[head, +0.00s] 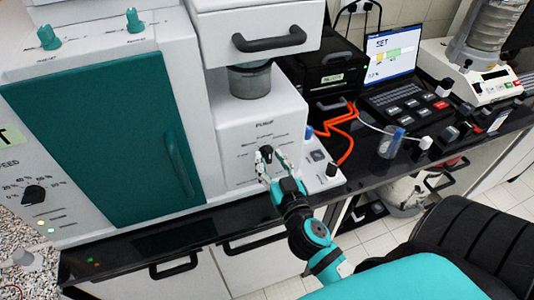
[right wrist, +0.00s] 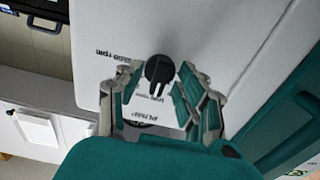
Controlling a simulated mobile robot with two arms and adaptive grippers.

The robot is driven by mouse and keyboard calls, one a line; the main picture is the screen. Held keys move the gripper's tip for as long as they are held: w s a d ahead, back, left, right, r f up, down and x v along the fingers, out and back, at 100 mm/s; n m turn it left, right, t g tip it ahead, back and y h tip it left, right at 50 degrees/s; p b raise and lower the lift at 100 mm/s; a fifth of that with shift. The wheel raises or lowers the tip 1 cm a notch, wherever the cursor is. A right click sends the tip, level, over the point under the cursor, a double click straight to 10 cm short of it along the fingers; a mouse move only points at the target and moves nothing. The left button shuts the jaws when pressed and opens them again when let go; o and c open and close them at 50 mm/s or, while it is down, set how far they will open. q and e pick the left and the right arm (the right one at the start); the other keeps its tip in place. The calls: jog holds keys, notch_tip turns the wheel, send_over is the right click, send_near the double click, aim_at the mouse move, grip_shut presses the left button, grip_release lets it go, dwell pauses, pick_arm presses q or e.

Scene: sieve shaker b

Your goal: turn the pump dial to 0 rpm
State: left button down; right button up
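The pump dial (head: 267,153) is a small black knob on the white front panel of the pump unit (head: 237,130), under the word PUMP. In the right wrist view the dial (right wrist: 159,70) shows as a dark round knob, with small rpm print beside it. The panel lettering appears turned over there. My right gripper (head: 272,162) is at the panel with one finger on either side of the dial. In the right wrist view its fingertips (right wrist: 162,74) stand apart, with a gap at least on the right. Any contact on the left is unclear. My left gripper is not in view.
A white drawer with a dark handle (head: 269,38) overhangs the pump panel. A teal door (head: 130,140) stands at the left. Orange tubing (head: 337,127), a small beaker (head: 391,143) and a laptop (head: 392,52) are to the right. A black chair (head: 470,235) stands in front.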

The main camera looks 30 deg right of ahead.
jog(key=shift+s+r, duration=0.1)
jog(key=shift+s, duration=0.1)
jog(key=shift+a, duration=0.1)
jog(key=shift+c, duration=0.7)
grip_shut()
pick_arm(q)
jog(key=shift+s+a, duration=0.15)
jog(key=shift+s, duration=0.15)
